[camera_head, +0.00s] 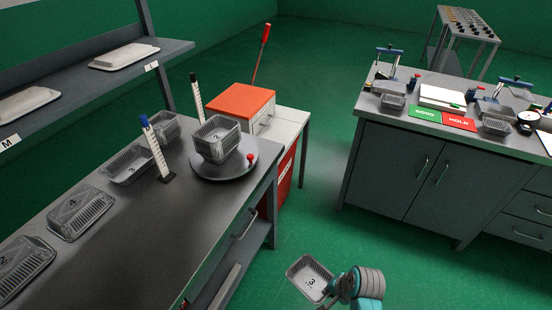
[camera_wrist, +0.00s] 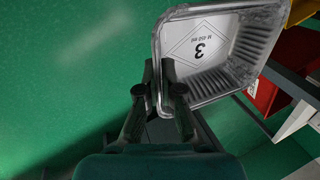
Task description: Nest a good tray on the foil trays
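My gripper (camera_head: 330,290) is shut on the rim of a foil tray marked 3 (camera_head: 310,280), held out over the green floor between the two benches. In the wrist view, the fingers (camera_wrist: 160,78) pinch the near wall of this tray (camera_wrist: 240,55); its inside looks empty and its shape sound. A stack of foil trays (camera_head: 217,140), with a 2 showing, stands on a round grey turntable (camera_head: 238,167) on the left bench. My gripper is well apart from it. Another tray marked 3 (camera_head: 127,165) and a further tray (camera_head: 166,128) stand behind the blue-topped gauge post.
Ribbed pieces marked 4 (camera_head: 80,212) and 2 (camera_head: 22,268) lie on the left bench (camera_head: 125,255). Gauge posts (camera_head: 157,150) and a red knob (camera_head: 250,157) stand near the stack. The right bench holds GOOD (camera_head: 425,113) and HOLD (camera_head: 459,122) mats. Open floor lies between.

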